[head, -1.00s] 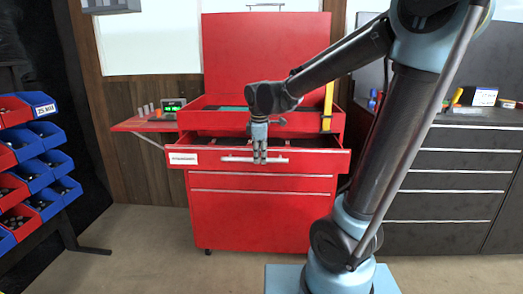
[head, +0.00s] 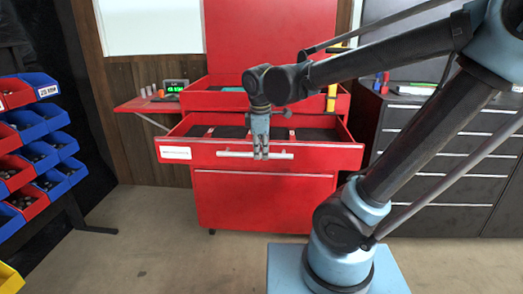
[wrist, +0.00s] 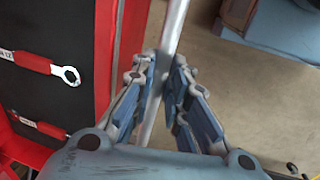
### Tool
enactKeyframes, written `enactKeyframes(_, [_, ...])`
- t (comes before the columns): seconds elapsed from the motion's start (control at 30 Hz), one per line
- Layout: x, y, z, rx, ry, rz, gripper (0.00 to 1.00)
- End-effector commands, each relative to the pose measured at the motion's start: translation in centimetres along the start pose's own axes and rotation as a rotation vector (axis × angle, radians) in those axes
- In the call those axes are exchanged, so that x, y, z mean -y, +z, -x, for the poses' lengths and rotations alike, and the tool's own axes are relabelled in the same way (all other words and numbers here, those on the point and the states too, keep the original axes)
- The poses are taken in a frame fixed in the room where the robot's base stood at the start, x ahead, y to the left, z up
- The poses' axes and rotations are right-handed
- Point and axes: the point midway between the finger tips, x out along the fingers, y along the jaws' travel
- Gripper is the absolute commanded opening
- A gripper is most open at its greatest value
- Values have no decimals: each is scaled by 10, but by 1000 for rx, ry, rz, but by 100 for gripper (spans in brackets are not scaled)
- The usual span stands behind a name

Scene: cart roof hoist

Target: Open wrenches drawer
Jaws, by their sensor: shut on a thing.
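The wrenches drawer (head: 200,160) is the top drawer of the red tool cart and stands well pulled out. A white label (head: 174,153) is on its front at the left; its text is too small to read now. My gripper (head: 261,157) is shut on the drawer's silver bar handle (head: 232,154) near its middle. In the wrist view the handle (wrist: 176,28) runs between the two fingers (wrist: 162,100). Red-handled wrenches (wrist: 28,61) lie on the dark liner inside the drawer.
Blue and red bins (head: 35,118) stand on a rack at the left. A dark drawer cabinet (head: 450,165) stands at the right. A red side shelf (head: 148,104) sticks out left of the cart. The floor (head: 180,255) before the cart is clear.

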Motion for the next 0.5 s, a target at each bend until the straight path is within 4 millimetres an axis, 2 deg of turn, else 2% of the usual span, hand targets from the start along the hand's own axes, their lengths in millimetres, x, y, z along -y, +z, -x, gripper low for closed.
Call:
enactKeyframes(0.17, [-1,0,1,2,0,0,0])
enactKeyframes(0.2, [-1,0,1,2,0,0,19])
enactKeyframes(0.27, [-1,0,1,1,0,0,33])
enactKeyframes(0.5, [-1,0,0,1,0,0,35])
